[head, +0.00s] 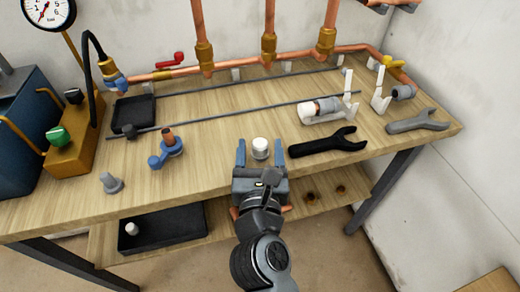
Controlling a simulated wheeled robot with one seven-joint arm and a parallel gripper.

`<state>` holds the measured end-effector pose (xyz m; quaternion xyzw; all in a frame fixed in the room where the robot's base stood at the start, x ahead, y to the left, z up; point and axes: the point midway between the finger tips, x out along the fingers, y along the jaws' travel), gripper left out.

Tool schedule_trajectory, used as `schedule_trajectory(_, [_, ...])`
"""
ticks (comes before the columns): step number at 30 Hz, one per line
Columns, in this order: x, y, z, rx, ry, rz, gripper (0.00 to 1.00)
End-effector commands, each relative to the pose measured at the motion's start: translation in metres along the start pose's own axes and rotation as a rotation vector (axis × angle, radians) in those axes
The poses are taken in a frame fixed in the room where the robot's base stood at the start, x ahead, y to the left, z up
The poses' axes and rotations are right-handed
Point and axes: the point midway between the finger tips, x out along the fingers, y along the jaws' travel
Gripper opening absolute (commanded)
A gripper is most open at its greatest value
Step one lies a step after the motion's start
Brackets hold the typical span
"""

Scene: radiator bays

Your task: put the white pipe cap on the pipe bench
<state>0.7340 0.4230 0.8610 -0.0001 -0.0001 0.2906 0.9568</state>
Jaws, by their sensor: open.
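A short white pipe cap (261,144) stands upright on the wooden pipe bench (215,125), near its front edge. My gripper (260,154) reaches in from the front with its blue fingers apart, one on each side of the cap. A gap shows between the cap and each finger, so the cap looks untouched. The cap's lower front is close to the gripper body, and its base is partly hard to see.
A black wrench (325,143) lies close right of my gripper; a grey wrench (417,122) lies farther right. A blue valve piece (160,158) and a grey fitting (110,183) are left. Copper pipes (269,45) rise behind. A black tray (163,230) sits on the lower shelf.

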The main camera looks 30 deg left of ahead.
Motion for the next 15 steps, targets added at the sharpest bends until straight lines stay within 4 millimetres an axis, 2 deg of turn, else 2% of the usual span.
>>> schedule_trajectory(2, [0.0,0.0,0.005,0.0,-0.001,0.001,0.64])
schedule_trajectory(5, [-0.011,0.0,0.002,-0.001,0.001,0.0,0.64])
schedule_trajectory(15, [-0.078,-0.001,0.002,0.0,0.002,0.0,0.64])
